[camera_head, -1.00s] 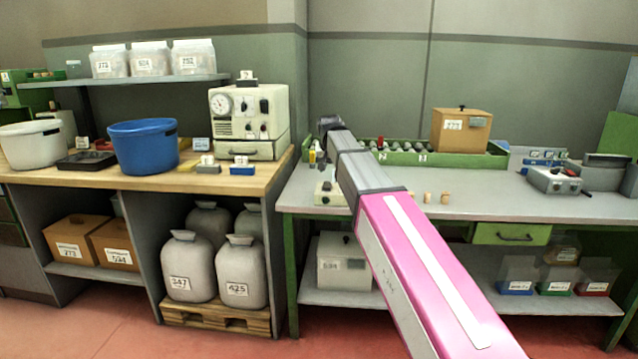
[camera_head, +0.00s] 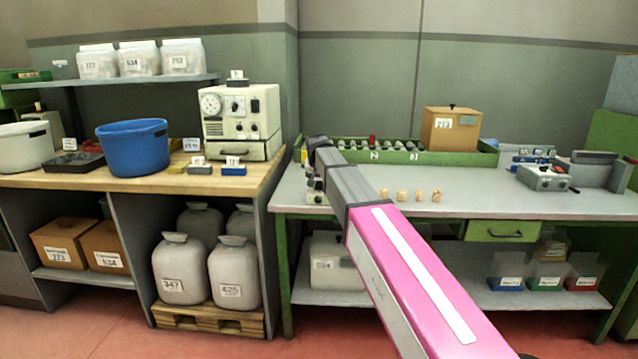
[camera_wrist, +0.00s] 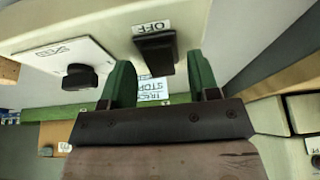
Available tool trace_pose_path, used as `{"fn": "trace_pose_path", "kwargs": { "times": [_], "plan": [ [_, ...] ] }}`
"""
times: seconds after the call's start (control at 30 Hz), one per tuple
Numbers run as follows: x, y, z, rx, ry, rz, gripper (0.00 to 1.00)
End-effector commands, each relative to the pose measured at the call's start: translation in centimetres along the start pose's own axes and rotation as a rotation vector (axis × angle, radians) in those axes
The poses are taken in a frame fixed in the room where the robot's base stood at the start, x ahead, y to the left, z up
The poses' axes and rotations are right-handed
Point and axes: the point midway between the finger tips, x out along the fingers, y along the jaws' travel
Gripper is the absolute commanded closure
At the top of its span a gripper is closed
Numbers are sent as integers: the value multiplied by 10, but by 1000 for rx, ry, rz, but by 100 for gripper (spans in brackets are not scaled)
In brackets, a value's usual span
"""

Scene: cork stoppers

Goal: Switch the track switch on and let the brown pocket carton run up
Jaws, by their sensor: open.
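The brown carton (camera_head: 451,129) stands at the right part of the green roller track (camera_head: 487,158) on the grey bench. In the wrist view a black rocker switch (camera_wrist: 155,52) sits on a pale panel (camera_wrist: 60,22), beside an "OFF" label (camera_wrist: 152,27). My gripper (camera_wrist: 160,78) is open, its two green fingers on either side of the switch's near end. I cannot tell whether they touch it. A label apparently reading "TRACK STOP" (camera_wrist: 152,90) shows between the fingers. In the head view my arm hides most of the switch box.
A black knob (camera_wrist: 80,77) on a white plate is left of the switch. Several corks (camera_head: 402,195) stand on the bench right of my arm.

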Motion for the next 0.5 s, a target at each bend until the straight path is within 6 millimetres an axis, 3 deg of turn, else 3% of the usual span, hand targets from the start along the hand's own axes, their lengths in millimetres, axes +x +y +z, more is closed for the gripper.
{"fn": "trace_pose_path", "kwargs": {
  "times": [0.37, 0.5],
  "plan": [
    [5, 0, 0, 0, 0, 0, 48],
    [5, 0, 0, 0, 0, 0, 94]
  ]
}}
